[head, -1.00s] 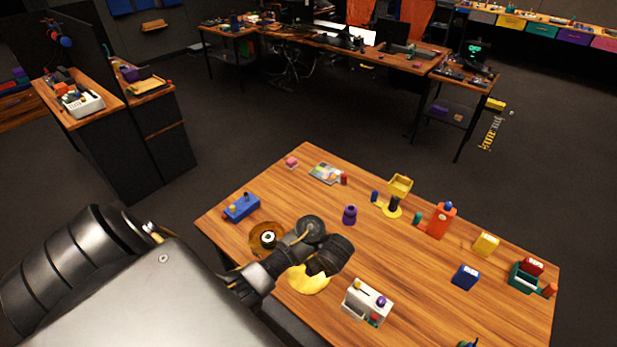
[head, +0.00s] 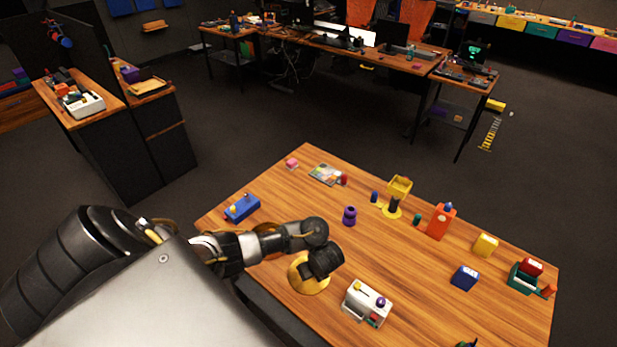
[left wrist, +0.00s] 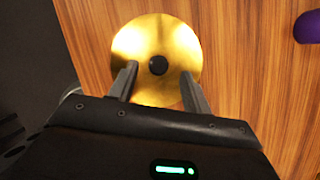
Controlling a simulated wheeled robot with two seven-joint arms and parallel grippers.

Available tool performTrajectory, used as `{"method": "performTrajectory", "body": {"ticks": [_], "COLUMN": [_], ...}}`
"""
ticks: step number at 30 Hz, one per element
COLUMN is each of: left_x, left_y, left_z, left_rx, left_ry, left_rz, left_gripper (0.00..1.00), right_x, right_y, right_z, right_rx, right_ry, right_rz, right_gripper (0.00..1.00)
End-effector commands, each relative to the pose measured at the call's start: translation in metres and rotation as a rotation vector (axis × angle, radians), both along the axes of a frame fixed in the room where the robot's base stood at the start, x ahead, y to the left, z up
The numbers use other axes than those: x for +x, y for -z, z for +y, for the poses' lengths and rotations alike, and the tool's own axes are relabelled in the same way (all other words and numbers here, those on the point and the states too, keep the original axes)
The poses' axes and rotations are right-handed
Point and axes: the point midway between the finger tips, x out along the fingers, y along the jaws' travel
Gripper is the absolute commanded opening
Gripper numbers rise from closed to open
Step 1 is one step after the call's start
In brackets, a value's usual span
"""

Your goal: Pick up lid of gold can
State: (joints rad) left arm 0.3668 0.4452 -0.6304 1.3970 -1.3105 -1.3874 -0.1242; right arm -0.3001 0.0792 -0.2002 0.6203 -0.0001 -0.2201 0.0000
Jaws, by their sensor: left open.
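The gold can's round lid (left wrist: 150,35) fills the upper middle of the left wrist view, with a small black knob (left wrist: 158,65) at its centre. In the head view the gold lid (head: 302,283) is on the near left part of the table, partly hidden by my gripper. My left gripper (left wrist: 158,74) is open and empty above the lid, its two fingers on either side of the knob and apart from it. It also shows in the head view as a black gripper (head: 322,265). The can's body is hidden below the lid. My right gripper is not in view.
On the wooden table (head: 400,265), a white box with knobs (head: 367,303) stands right of the lid. A purple piece (head: 349,215) is behind it and a blue box (head: 242,208) is at the left edge. Several other objects stand farther right.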

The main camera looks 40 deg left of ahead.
Motion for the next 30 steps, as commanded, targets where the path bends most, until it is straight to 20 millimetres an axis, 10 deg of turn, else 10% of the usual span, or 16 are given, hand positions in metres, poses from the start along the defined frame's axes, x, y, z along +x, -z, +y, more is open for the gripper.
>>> {"method": "performTrajectory", "body": {"ticks": [15,25,30], "left_x": [0.002,0.002,0.002], "left_y": [0.026,0.026,0.026], "left_z": [0.010,0.010,0.010], "left_rx": [0.000,0.000,0.000], "left_ry": [0.001,0.001,0.002], "left_rz": [-0.001,-0.001,0.000], "left_gripper": [0.47,0.04,0.02], "right_x": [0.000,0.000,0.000], "right_y": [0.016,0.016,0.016], "right_z": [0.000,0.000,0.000], "right_rx": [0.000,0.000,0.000], "right_ry": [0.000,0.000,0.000], "right_rz": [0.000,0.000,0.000], "right_gripper": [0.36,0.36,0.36]}}
